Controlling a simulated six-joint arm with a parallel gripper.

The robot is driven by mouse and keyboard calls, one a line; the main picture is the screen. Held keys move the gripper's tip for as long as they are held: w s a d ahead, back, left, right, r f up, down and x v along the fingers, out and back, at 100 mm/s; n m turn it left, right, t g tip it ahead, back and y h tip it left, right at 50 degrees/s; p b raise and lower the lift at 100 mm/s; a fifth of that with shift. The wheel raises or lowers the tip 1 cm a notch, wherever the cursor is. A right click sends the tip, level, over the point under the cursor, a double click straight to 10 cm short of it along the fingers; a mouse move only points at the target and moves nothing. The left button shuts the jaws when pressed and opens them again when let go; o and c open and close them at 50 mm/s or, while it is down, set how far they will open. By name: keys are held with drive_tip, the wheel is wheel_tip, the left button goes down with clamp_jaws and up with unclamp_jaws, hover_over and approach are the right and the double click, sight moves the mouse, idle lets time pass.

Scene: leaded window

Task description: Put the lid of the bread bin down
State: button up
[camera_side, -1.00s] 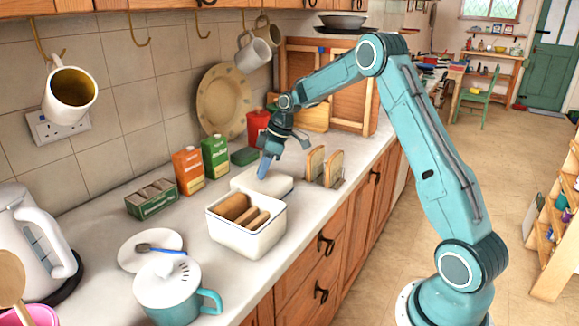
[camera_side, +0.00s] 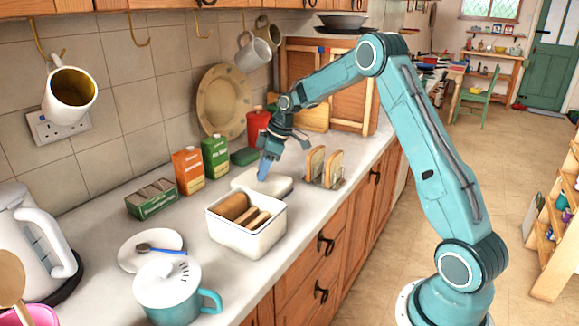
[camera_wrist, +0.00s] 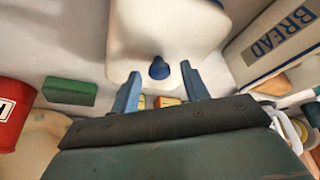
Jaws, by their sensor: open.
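The white bread bin (camera_side: 247,238) stands open on the counter with bread inside. Its side, lettered BREAD, shows at the right of the wrist view (camera_wrist: 278,40). The white lid (camera_side: 278,187) lies flat on the counter just behind the bin, apart from its opening. In the wrist view the lid (camera_wrist: 135,35) has a dark blue knob (camera_wrist: 159,69). My gripper (camera_side: 264,172) is low over the lid. In the wrist view its blue fingers (camera_wrist: 160,72) are open, one on each side of the knob, with gaps between.
A toast rack with toast (camera_side: 325,167) stands right of the lid. Orange (camera_side: 188,170) and green cartons (camera_side: 215,156), a green block (camera_side: 244,156) and a red canister (camera_side: 257,125) stand behind.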

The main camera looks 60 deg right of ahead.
drive_tip(key=v, duration=1.2)
drive_tip(key=shift+r, duration=0.1)
idle(0.4)
drive_tip(key=s+a+r+m+h, duration=0.1)
drive_tip(key=s+a+r+m, duration=0.1)
drive_tip(key=s+a+r, duration=0.35)
drive_tip(key=s+a+r+m, duration=0.1)
drive_tip(key=s+a+r, duration=0.2)
drive_tip(key=s+a, duration=0.55)
drive_tip(key=s+a+f+m+t, duration=0.1)
drive_tip(key=s+a+f+m, duration=0.1)
drive_tip(key=s, duration=0.7)
drive_tip(key=s+a+f+m+t+h, duration=0.1)
drive_tip(key=s+a+f+m, duration=0.1)
drive_tip(key=s, duration=0.7)
drive_tip(key=shift+a+f+h, duration=0.3)
drive_tip(key=shift+a, duration=0.5)
